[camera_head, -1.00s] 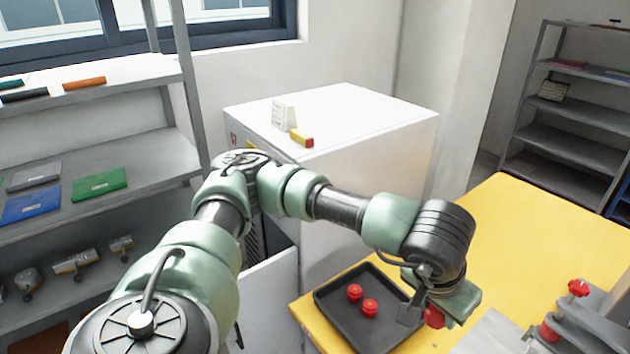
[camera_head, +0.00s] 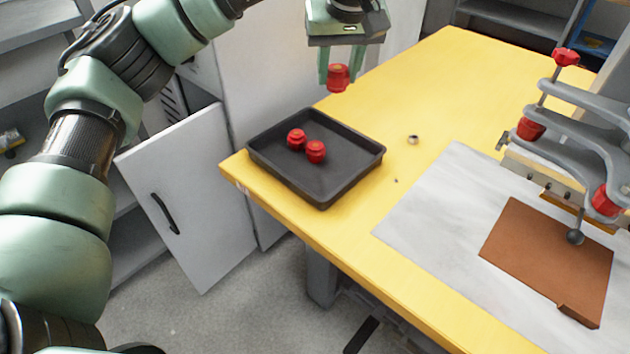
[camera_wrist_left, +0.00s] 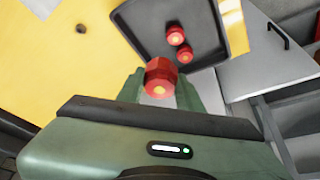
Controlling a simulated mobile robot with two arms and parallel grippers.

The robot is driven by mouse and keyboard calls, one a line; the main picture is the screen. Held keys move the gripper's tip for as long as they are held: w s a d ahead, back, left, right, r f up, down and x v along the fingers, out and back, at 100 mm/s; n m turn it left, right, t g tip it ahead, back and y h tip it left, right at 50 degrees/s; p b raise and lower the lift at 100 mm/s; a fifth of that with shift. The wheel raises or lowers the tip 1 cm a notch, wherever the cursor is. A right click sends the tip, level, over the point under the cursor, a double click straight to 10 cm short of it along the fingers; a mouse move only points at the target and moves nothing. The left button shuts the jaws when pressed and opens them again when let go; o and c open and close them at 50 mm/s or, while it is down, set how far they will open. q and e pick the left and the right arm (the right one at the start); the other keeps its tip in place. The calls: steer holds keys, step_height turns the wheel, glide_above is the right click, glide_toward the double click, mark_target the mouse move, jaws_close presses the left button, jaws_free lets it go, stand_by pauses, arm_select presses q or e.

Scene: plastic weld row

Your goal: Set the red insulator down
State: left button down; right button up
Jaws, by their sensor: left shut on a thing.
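My left gripper (camera_head: 340,72) is shut on a red insulator (camera_head: 338,78), held in the air beyond the far side of the black tray in the head view. The held insulator also shows between the fingers in the left wrist view (camera_wrist_left: 160,76). The black tray (camera_head: 345,180) lies on the yellow table's left corner. Two more red insulators (camera_head: 296,139) (camera_head: 316,152) stand close together in the tray; the left wrist view shows them too (camera_wrist_left: 175,35). My right gripper is not in view.
The yellow table (camera_head: 470,75) has a small metal ring (camera_head: 413,139) right of the tray. A brown plate (camera_head: 545,260) lies on a pale sheet (camera_head: 430,220), under a grey clamp fixture (camera_head: 570,145) with red knobs. An open cabinet door (camera_head: 185,200) hangs left of the table.

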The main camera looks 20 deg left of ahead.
arm_select(q)
steer(key=shift+w+d+f+n+b, duration=0.1)
steer(key=shift+d+f+n+b, duration=0.2)
steer(key=shift+b, duration=0.4)
steer(key=shift+f, duration=0.2)
steer(key=b, duration=0.3)
glide_above(333, 167)
steer(key=s, duration=0.1)
steer(key=f, duration=1)
steer(key=d+f, duration=0.1)
steer(key=f, duration=0.4)
steer(key=shift+s, duration=0.1)
step_height(333, 167, down, 4)
steer(key=shift+a+f, duration=0.1)
steer(key=shift+f, duration=0.1)
steer(key=shift+r, duration=0.1)
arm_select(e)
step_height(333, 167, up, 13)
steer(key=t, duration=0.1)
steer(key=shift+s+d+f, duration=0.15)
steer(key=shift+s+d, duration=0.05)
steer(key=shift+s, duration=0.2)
arm_select(q)
steer(key=shift+b, duration=0.3)
steer(key=c, duration=0.9)
jaws_free()
steer(key=shift+f, duration=0.2)
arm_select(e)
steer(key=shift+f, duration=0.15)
